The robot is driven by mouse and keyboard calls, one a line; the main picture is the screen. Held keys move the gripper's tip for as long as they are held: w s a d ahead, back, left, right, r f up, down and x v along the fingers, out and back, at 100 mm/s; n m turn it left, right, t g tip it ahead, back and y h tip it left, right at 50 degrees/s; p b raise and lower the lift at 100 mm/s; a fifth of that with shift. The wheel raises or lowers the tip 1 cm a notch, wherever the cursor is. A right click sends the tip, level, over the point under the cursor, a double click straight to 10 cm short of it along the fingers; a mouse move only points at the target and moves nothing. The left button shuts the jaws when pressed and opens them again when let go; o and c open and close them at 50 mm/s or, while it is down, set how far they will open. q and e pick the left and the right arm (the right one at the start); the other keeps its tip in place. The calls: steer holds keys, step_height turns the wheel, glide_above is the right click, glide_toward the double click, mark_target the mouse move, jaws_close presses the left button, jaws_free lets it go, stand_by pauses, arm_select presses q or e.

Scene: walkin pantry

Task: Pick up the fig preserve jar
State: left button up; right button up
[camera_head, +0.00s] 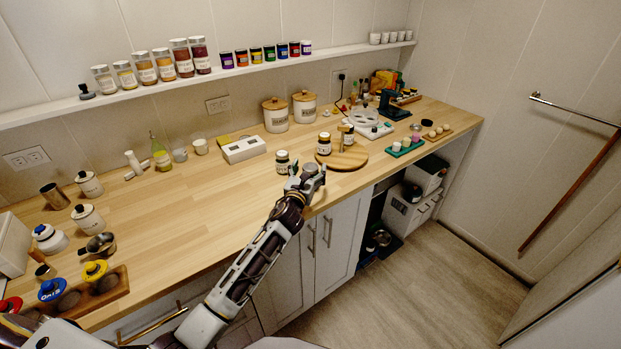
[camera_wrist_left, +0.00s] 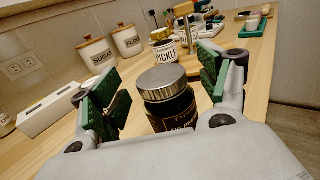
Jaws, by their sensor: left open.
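The fig preserve jar (camera_wrist_left: 168,106) is a dark jar with a silver lid and a black label, upright in the left wrist view. Its label is partly cut off by my gripper body. In the head view it appears as the dark jar (camera_head: 283,162) on the wooden counter, just beside the gripper's tip. My left gripper (camera_head: 306,178) is open; in the wrist view its green-padded fingers (camera_wrist_left: 163,88) stand to either side of the jar, with gaps and no visible contact. My right gripper is not in view.
A round wooden board (camera_head: 341,158) with a pickle jar (camera_wrist_left: 166,51) and other items stands just beyond. A white box (camera_head: 243,149) and sugar and flour canisters (camera_head: 275,115) stand behind. The counter left of the jar (camera_head: 220,200) is mostly clear.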

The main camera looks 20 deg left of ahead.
arm_select(q)
steer(key=shift+w, duration=0.75)
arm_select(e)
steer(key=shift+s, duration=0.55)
arm_select(q)
steer(key=c, duration=1.5)
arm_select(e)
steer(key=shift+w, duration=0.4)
